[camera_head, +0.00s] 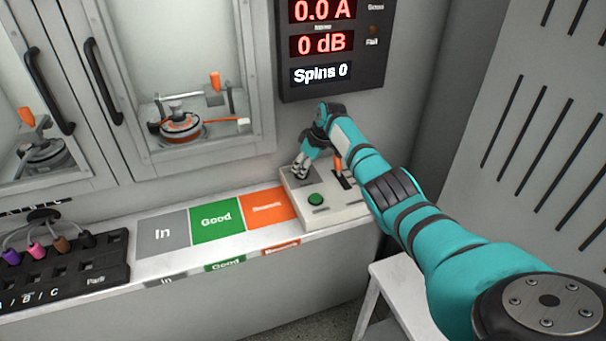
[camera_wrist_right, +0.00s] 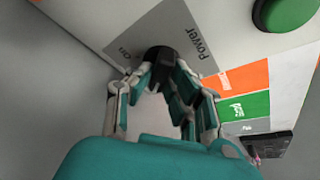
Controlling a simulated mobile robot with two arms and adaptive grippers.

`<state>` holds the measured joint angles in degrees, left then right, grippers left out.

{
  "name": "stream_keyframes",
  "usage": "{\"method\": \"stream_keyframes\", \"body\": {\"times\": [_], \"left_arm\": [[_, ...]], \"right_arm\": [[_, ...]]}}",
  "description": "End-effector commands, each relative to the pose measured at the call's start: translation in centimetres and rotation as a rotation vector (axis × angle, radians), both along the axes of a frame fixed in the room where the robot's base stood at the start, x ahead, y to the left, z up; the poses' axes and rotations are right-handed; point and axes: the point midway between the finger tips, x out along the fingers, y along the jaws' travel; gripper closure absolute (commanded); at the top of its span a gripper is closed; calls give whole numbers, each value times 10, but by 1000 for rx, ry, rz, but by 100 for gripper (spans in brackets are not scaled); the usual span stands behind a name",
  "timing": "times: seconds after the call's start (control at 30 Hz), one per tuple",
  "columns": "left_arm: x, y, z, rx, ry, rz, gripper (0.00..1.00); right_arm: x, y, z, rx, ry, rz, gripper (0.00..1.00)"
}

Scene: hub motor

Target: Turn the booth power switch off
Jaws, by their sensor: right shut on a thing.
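The booth power switch is a black knob (camera_wrist_right: 160,56) on a grey plate (camera_wrist_right: 190,30) lettered "Power" in the right wrist view. My right gripper (camera_wrist_right: 162,68) is shut on this knob, its fingers on either side. My left gripper is out of view.
An orange lever (camera_head: 338,161) stands on the box close to my right arm. Grey "In" (camera_head: 162,233), green "Good" and orange pads lie left of it. The display panel (camera_head: 335,45) above reads 0.0 A, 0 dB, Spins 0. A white stool (camera_head: 390,290) stands below.

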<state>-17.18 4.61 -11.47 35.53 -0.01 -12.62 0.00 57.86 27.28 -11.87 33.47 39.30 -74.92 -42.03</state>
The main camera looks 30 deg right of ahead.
Motion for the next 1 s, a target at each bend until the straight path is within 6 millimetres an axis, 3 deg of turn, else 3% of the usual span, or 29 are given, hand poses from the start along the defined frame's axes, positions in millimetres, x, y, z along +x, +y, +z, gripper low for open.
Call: {"method": "stream_keyframes", "body": {"times": [0.03, 0.3, 0.87, 0.9, 1.0], "left_arm": [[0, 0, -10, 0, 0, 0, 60], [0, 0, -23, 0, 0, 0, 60], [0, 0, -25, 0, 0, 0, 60], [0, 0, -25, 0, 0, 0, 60], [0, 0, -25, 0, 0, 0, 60]], "right_arm": [[0, 0, -5, -1, 1, 24, 100], [0, 0, -3, 0, 2, 122, 100], [0, 1, -2, 0, 3, 150, 100], [0, 1, -2, 0, 4, 150, 78], [0, 1, -2, -1, 4, 150, 65]]}}
